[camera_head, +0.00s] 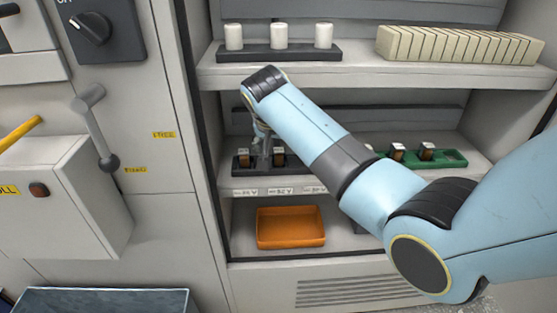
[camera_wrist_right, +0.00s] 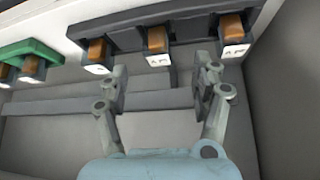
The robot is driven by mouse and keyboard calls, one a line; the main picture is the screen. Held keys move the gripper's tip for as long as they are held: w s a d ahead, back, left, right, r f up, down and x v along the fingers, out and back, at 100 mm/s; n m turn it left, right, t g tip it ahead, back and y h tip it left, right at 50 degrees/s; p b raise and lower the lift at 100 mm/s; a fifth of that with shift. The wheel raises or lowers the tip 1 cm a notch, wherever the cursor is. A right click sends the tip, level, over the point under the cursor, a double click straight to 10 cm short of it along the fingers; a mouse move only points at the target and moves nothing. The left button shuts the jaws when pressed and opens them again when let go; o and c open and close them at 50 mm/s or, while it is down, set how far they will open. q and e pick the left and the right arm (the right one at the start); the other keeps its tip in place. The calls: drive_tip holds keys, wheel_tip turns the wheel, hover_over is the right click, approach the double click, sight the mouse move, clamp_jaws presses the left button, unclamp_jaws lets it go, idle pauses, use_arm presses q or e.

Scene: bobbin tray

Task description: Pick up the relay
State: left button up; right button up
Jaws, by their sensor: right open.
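Relays with a copper-coloured coil, dark body and pale socketed end sit in a black tray (camera_head: 236,166) on the middle shelf. In the wrist view, three show in the black tray (camera_wrist_right: 125,38): a left relay (camera_wrist_right: 97,56), a middle relay (camera_wrist_right: 155,46) and a right relay (camera_wrist_right: 234,36). My right gripper (camera_wrist_right: 160,84) is open and empty, its fingers apart, with the middle relay ahead of the gap between them. In the head view the right gripper (camera_head: 262,143) is over the black tray, partly hiding its relays. My left gripper is out of view.
A green tray (camera_head: 452,158) with more relays stands to the right, partly behind my arm. The upper shelf (camera_head: 350,76) overhangs with white cylinders (camera_head: 279,36) and cream blocks (camera_head: 455,46). An orange bin (camera_head: 290,240) sits below. A cabinet wall (camera_head: 215,160) is close on the left.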

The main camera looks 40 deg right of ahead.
sight(279, 150)
drive_tip(key=b+x, duration=0.1)
drive_tip(key=x, duration=0.4)
drive_tip(key=shift+s, duration=0.1)
drive_tip(key=c, duration=1.3)
drive_tip(key=shift+c, duration=0.2)
drive_tip(key=shift+r, duration=0.15)
